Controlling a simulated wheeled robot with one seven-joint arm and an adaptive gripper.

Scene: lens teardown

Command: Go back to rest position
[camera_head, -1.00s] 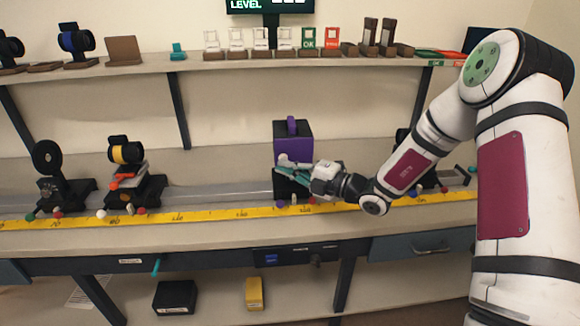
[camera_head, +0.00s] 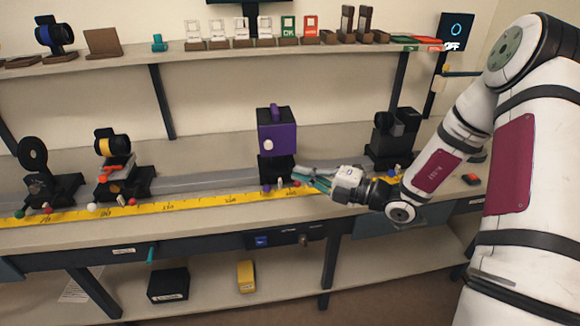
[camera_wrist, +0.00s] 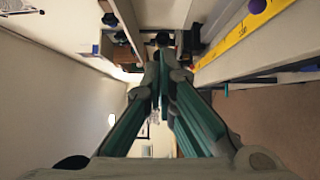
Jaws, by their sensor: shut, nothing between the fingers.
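My gripper (camera_head: 312,180) is shut and empty, in front of the bench at mid-height. In the head view its teal fingers point left, a little right of and in front of the purple box (camera_head: 284,139) on its black mount. The fingertips look apart from the box, though the exact gap in depth is hard to tell. In the wrist view my gripper (camera_wrist: 160,75) shows its teal fingers together, with nothing between them.
A yellow ruler (camera_head: 222,199) runs along the bench front. A black device (camera_head: 391,140) stands to the right, and mounts with a yellow ring (camera_head: 112,146) and a black disc (camera_head: 33,153) to the left. An upper shelf (camera_head: 210,51) holds cards and lens holders.

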